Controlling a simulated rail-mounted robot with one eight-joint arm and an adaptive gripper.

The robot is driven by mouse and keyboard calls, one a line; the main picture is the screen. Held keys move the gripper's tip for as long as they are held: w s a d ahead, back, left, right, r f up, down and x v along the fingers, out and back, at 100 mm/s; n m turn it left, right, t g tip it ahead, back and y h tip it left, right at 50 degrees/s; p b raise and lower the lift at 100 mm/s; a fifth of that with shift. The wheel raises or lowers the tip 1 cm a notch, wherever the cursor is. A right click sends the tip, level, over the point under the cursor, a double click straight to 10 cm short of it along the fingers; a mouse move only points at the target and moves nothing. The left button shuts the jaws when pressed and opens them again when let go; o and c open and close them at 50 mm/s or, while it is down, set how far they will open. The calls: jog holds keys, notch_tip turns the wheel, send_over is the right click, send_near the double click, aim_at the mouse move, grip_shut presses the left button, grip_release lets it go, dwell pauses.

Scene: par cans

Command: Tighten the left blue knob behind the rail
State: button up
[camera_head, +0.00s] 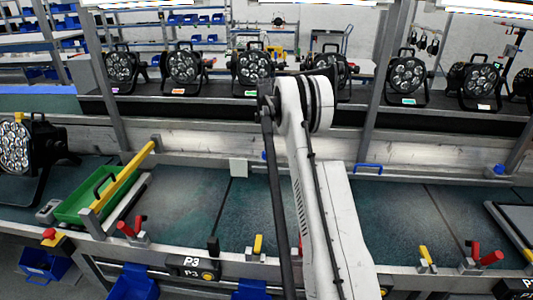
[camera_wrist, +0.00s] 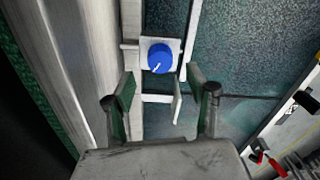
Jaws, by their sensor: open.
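A round blue knob (camera_wrist: 160,59) with a white pointer mark sits on a small white plate in the wrist view. It is beyond my fingertips and above the gap between them in the picture. My gripper (camera_wrist: 166,92) is open, with its two fingers apart and nothing between them. In the head view my arm stands in front of the rail and hides my gripper. A small blue spot shows at the arm's left edge there; I cannot tell if it is this knob. Another blue knob (camera_head: 499,169) is at the far right.
A pale metal rail (camera_wrist: 85,70) runs along the left of the wrist view. A blue handle (camera_head: 368,168) is right of my arm. A green tray (camera_head: 85,205) with a yellow bar (camera_head: 125,175) lies at left. Several par lights line the back shelf.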

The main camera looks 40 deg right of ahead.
aim_at(266, 152)
jog(key=shift+f, duration=2.95)
jog(key=c, duration=1.2)
jog(key=shift+o, duration=0.2)
